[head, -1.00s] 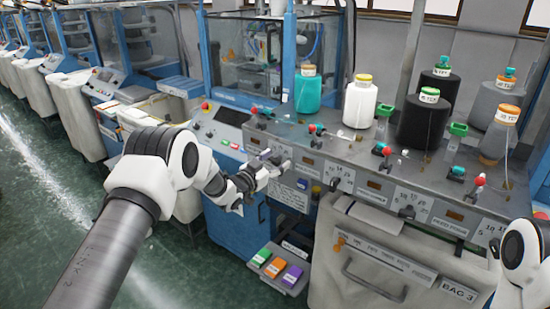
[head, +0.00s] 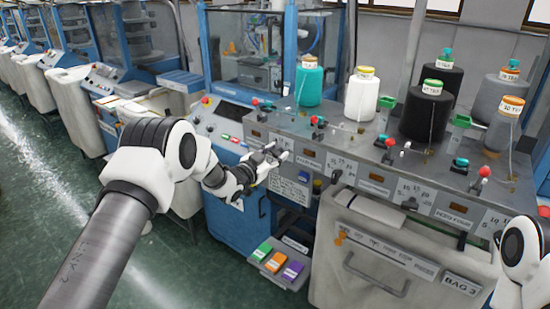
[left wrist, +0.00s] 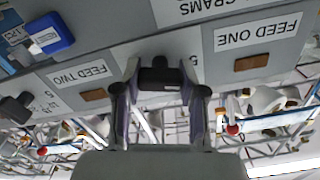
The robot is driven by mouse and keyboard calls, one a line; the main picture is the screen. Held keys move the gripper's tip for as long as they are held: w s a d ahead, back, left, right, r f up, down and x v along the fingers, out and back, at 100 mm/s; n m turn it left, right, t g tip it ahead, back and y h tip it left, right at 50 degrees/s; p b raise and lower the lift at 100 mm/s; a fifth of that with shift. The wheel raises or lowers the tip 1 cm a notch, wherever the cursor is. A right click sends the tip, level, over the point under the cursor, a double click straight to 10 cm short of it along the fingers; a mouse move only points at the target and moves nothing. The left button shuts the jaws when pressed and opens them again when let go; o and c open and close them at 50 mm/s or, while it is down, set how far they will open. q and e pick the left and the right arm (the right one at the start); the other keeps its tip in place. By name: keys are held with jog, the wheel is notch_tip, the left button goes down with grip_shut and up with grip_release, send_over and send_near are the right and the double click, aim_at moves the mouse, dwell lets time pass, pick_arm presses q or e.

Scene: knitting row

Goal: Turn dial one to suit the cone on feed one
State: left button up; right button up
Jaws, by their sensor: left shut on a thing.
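My left gripper (head: 278,152) is at the front panel of the yarn stand, at the dial beside the feed one label. In the left wrist view, which is upside down, the gripper (left wrist: 160,88) is shut on a black dial knob (left wrist: 160,77), one finger on each side. The FEED ONE label (left wrist: 258,32) lies to its right and the FEED TWO label (left wrist: 80,74) to its left. The dial's scale is mostly hidden. My right gripper is out of view.
A white cone (head: 359,98), a black cone (head: 427,118) and other cones stand further right. More black dials (head: 409,203) line the panel. Red-tipped tensioners (head: 319,122) stand along the top edge. A tray of coloured cards (head: 276,262) juts out below.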

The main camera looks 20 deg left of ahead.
pick_arm(q)
jog(key=m+b, duration=0.1)
jog(key=b, duration=0.1)
jog(key=m+b, duration=0.1)
jog(key=m, duration=0.1)
jog(key=m+b, duration=0.1)
jog(key=b, duration=0.1)
jog(key=shift+f+m+b, duration=0.3)
jog(key=shift+r+m+b, duration=0.15)
jog(key=shift+m+b, duration=0.75)
jog(key=shift+b, duration=0.1)
jog(key=shift+r, duration=0.1)
jog(key=o, duration=1.2)
jog(key=shift+c, duration=0.2)
jog(key=v, duration=1.2)
